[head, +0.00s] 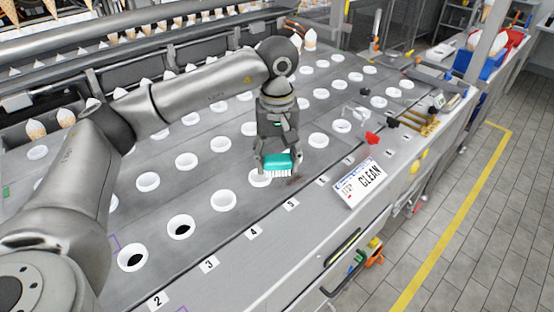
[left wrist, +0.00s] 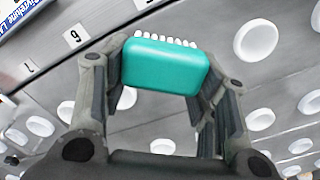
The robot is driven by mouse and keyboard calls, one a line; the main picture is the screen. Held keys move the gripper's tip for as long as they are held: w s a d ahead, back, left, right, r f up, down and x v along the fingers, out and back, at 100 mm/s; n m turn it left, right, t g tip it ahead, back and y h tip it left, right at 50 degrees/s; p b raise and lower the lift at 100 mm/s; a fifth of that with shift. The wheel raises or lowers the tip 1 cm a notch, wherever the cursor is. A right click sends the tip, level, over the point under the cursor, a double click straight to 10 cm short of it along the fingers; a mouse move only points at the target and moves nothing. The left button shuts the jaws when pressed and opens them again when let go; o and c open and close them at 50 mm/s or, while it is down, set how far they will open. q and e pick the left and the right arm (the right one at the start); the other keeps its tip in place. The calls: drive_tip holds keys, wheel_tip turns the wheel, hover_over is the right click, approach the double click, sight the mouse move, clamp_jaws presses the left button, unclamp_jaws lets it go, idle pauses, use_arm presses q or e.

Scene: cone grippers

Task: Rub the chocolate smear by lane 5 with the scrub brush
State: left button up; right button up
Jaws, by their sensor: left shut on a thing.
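My left gripper (head: 278,158) points down over the grey conveyor top and is shut on the scrub brush (head: 279,164). The brush has a teal body and white bristles facing down. In the left wrist view the brush (left wrist: 165,65) sits between both fingers, with a row of bristles along its far edge. The chocolate smear (head: 297,181) is a faint brown patch just right of the bristles, near the lane 5 label (head: 291,204). I cannot tell whether the bristles touch the surface. The smear is not clear in the left wrist view. My right gripper is not in view.
White round cup holders run in rows over the deck; one holder (head: 260,178) is beside the brush. A CLEAN sign (head: 361,182) and a red object (head: 372,138) stand to the right. Wrapped cones (head: 36,129) are at the left.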

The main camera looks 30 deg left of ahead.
use_arm(q)
drive_tip(key=shift+r+p, duration=0.8)
drive_tip(key=shift+r, duration=0.7)
drive_tip(key=shift+f, duration=0.1)
